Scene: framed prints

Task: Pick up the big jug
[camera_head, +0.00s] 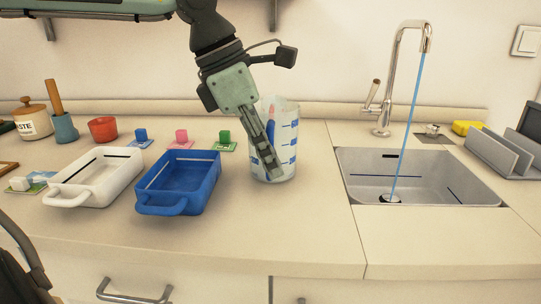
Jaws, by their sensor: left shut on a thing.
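The big jug (291,150) is a clear, upright measuring jug with blue markings, at the middle of the counter, left of the sink. My left gripper (272,165) reaches down from above, in front of the jug, with its fingers shut on it. The fingers cover part of the jug's near side and hide the exact grip point. The jug's base is at or very near the counter; I cannot tell whether it touches. My right gripper is not in view.
A blue dish (180,197) and a white dish (92,191) stand to the left. Small coloured blocks on cards lie behind them. A sink (420,195) with a running tap (398,60) is at the right. The counter in front of the jug is clear.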

